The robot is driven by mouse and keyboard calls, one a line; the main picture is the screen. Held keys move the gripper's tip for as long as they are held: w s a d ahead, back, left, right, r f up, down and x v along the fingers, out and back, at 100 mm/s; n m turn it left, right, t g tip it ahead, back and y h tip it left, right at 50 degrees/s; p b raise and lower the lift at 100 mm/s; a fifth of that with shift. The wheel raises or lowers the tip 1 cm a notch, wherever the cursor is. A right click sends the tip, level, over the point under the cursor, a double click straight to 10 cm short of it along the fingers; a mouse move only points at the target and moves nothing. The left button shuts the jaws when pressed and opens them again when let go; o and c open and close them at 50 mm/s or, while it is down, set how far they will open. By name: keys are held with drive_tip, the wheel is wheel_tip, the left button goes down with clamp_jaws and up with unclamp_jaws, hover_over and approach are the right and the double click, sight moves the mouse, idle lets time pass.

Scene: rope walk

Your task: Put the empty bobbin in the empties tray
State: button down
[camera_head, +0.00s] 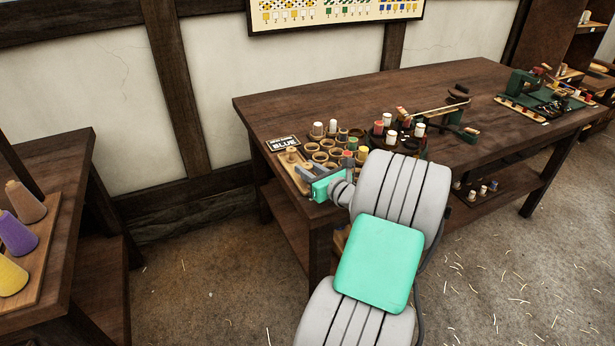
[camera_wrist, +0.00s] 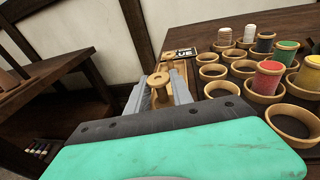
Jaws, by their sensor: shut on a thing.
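My gripper (camera_wrist: 159,88) is shut on a bare wooden bobbin (camera_wrist: 158,80), its pale round flange showing between the two grey fingers. The light wooden empties tray (camera_head: 285,165) lies at the near left corner of the bench; its far part shows just beyond the fingers in the wrist view (camera_wrist: 181,67). Another bare bobbin (camera_wrist: 168,57) stands in the tray's far end. In the head view my gripper (camera_head: 313,180) is at the tray's near end, and its fingers are mostly hidden. Whether the held bobbin touches the tray floor cannot be told.
Several round wooden cups (camera_wrist: 212,72) stand right of the tray, some holding white, red, green, yellow or dark bobbins. A winder (camera_head: 440,112) is farther right. Another table (camera_head: 75,200) with thread cones is at left.

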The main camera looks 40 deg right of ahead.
drive_tip(key=shift+f, duration=0.75)
drive_tip(key=shift+f, duration=0.2)
drive_tip(key=c, duration=1.1)
unclamp_jaws()
